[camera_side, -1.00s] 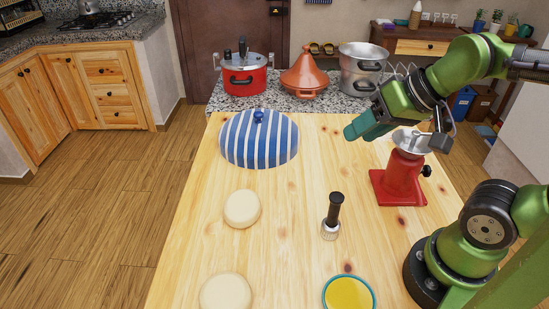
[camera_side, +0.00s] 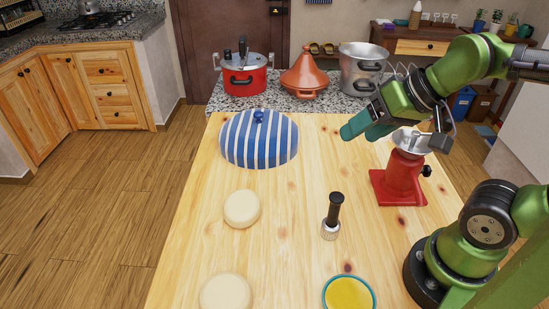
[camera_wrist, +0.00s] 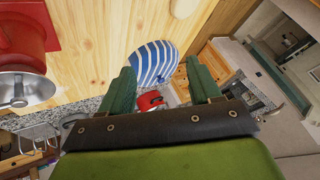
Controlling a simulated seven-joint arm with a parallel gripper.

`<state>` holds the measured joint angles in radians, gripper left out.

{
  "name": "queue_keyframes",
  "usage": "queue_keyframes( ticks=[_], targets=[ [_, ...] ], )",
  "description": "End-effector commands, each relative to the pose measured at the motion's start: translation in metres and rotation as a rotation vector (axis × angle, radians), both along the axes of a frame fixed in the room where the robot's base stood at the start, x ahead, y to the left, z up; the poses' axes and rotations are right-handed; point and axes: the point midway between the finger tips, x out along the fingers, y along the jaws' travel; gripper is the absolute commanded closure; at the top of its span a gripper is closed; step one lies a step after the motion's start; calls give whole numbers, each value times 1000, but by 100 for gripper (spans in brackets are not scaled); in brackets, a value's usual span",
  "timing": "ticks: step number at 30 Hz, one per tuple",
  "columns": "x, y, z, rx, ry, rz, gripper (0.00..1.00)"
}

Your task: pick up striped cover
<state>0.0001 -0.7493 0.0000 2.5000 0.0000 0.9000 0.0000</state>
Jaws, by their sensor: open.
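The striped cover (camera_side: 258,140) is a blue and white dome with a blue knob on top. It sits at the far left of the wooden table. The cover also shows in the wrist view (camera_wrist: 155,63), beyond and between my fingers. My gripper (camera_side: 354,132) is to the right of the cover, above the table and apart from it. In the wrist view my gripper (camera_wrist: 163,88) has its two green fingers spread, with nothing held between them.
A red-based device with a metal bowl (camera_side: 404,175) stands close below my arm. Two pale rounds (camera_side: 242,208), a black-handled tool (camera_side: 333,215) and a yellow dish (camera_side: 348,294) are nearer. A red pot (camera_side: 245,80), tagine (camera_side: 304,75) and steel pot (camera_side: 361,68) stand behind.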

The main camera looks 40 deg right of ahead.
Motion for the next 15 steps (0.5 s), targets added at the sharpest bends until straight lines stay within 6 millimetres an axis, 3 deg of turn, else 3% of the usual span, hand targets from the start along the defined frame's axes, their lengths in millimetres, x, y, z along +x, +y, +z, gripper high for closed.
queue_keyframes(
  ticks=[4,7,15],
  targets=[
    [6,-1,-12,2,60,-4,37],
    [30,-4,-11,-3,107,-9,37],
    [143,-25,1,-77,206,32,37]
  ],
)
